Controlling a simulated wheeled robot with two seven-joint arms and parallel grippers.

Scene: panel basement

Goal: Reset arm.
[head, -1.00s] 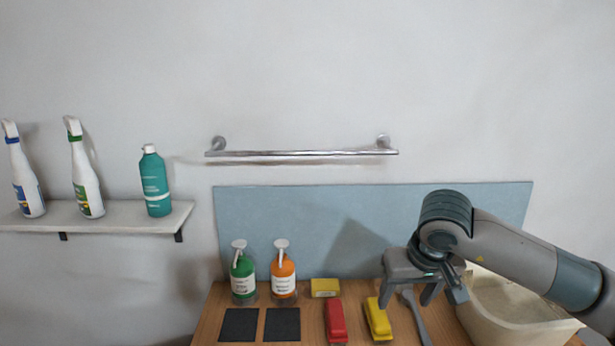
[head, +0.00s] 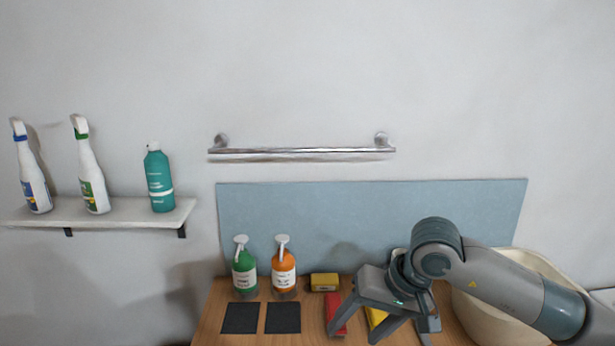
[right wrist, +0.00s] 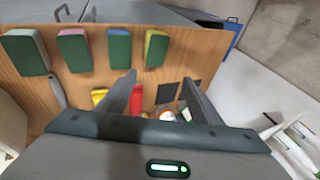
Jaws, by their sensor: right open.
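My right arm comes in from the right in the head view. My right gripper (head: 353,322) is open and empty, with its two fingers pointing down and to the left. It is in front of the red brush (head: 335,312) and the yellow brush (head: 375,316) and partly hides both. In the right wrist view its fingers (right wrist: 158,95) are spread wide over the wooden table, with nothing between them held. The red brush (right wrist: 136,99) also shows there, close by the left finger. My left gripper is not in view.
On the table (head: 212,318) stand a green pump bottle (head: 244,273), an orange pump bottle (head: 284,273), a yellow sponge (head: 325,282) and two dark pads. A pale basin (head: 475,310) is at right. A shelf (head: 120,212) holds bottles; a metal rail (head: 300,151) is above the blue panel.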

